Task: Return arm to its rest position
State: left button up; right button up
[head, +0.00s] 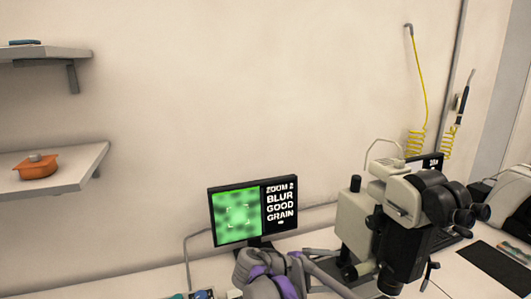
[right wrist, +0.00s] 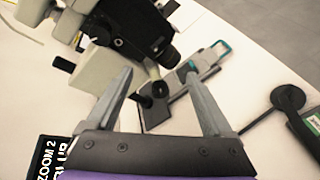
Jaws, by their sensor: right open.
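My right gripper (head: 345,272) is at the bottom middle of the head view, left of the microscope's base and in front of the monitor. In the right wrist view its two grey fingers (right wrist: 160,73) are spread apart with nothing held between them. The black and cream microscope (head: 382,222) stands to the right of the gripper. In the right wrist view the microscope (right wrist: 130,28) is beyond the fingertips. Whether a finger touches the microscope cannot be told. My left gripper is not in view.
A monitor (head: 238,215) reading "ZOOM 2 BLUR GOOD GRAIN" stands behind the gripper. A teal-handled grey piece (right wrist: 208,60) lies beside the microscope. A black round-ended object (right wrist: 288,97) lies at the right of the wrist view. Wall shelves (head: 60,170) are at the left.

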jog(key=s+f+m+y, duration=0.6)
jog(key=s+f, duration=0.2)
jog(key=s, duration=0.5)
jog(key=s+f+m+y, duration=0.6)
jog(key=s+f, duration=0.3)
jog(key=s, duration=0.5)
jog(key=shift+d+m+t+y, duration=0.3)
jog(key=shift+d+t, duration=0.1)
jog(key=shift+d, duration=0.05)
